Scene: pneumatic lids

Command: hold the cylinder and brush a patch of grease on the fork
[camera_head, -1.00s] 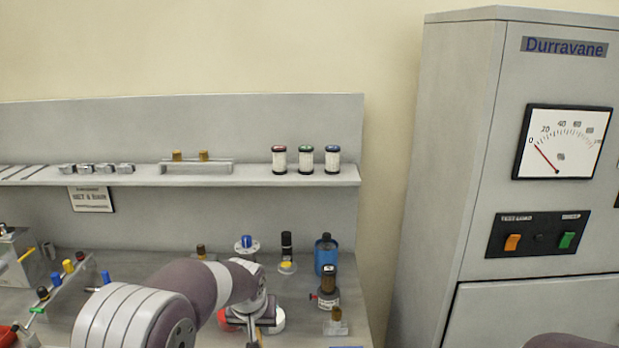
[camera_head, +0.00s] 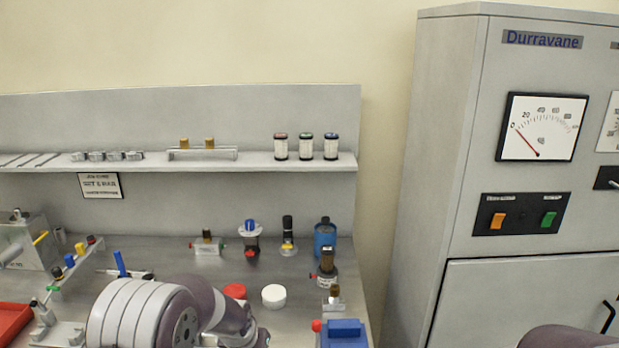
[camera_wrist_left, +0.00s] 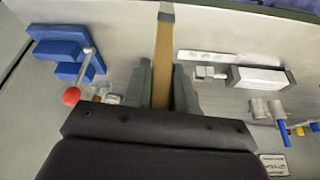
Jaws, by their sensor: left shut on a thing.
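My left gripper (camera_wrist_left: 161,72) is shut on a flat tan brush (camera_wrist_left: 164,38), seen in the left wrist view. The brush runs away from between the fingers and has a grey band at its far end; its tip is out of frame. A silver cylinder (camera_wrist_left: 258,79) lies to the right of the brush, apart from it. A small fork-like end (camera_wrist_left: 207,72) sits on the cylinder's rod. In the head view my left arm comes in at the bottom, and its gripper is out of sight. My right gripper is in neither view.
A blue block (camera_head: 343,333) with a red-knobbed lever stands at the bench's front right. A red-lidded jar (camera_head: 235,291) and a white-lidded jar (camera_head: 274,296) stand behind my arm. A blue bottle (camera_head: 325,236) and small fittings are at the back. A red tray (camera_head: 12,322) is at left.

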